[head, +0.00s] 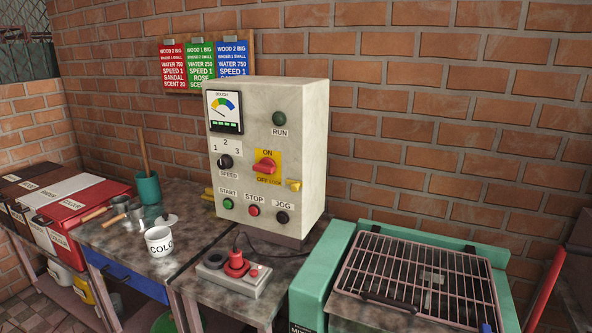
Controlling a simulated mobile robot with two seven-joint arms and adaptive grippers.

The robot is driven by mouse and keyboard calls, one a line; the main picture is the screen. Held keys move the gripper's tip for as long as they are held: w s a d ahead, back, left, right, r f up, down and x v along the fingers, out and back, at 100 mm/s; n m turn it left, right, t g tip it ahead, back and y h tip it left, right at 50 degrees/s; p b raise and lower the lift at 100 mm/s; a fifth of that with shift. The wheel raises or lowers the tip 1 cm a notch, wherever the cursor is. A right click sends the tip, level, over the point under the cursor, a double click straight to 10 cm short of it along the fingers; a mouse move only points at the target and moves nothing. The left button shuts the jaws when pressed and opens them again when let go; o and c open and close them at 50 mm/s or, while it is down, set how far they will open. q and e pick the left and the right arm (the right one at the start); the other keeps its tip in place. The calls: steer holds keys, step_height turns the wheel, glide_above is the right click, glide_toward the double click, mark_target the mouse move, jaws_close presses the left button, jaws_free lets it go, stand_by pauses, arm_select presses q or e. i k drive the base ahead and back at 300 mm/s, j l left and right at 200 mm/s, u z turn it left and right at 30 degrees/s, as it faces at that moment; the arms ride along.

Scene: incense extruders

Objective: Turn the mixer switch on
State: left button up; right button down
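A cream control box (308,140) stands on the table against the brick wall. A red rotary switch (265,166) sits on a yellow plate (276,156) on its front, with ON above it and OFF below. The red handle looks roughly sideways; I cannot tell its exact setting. A small yellow tab (294,185) is at the plate's lower right. A speed knob (224,161) is to the left, and a dark green RUN lamp (279,118) is above. START (228,203), STOP (253,211) and JOG (282,217) buttons run along the bottom. Neither gripper is in view.
A grey box with a red plug (236,263) lies in front of the control box. A teal machine with a wire grille (420,275) stands at right. A white cup (159,241), teal pot (148,188) and scoops are at left.

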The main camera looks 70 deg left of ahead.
mark_target(266, 165)
steer(key=u, duration=2.5)
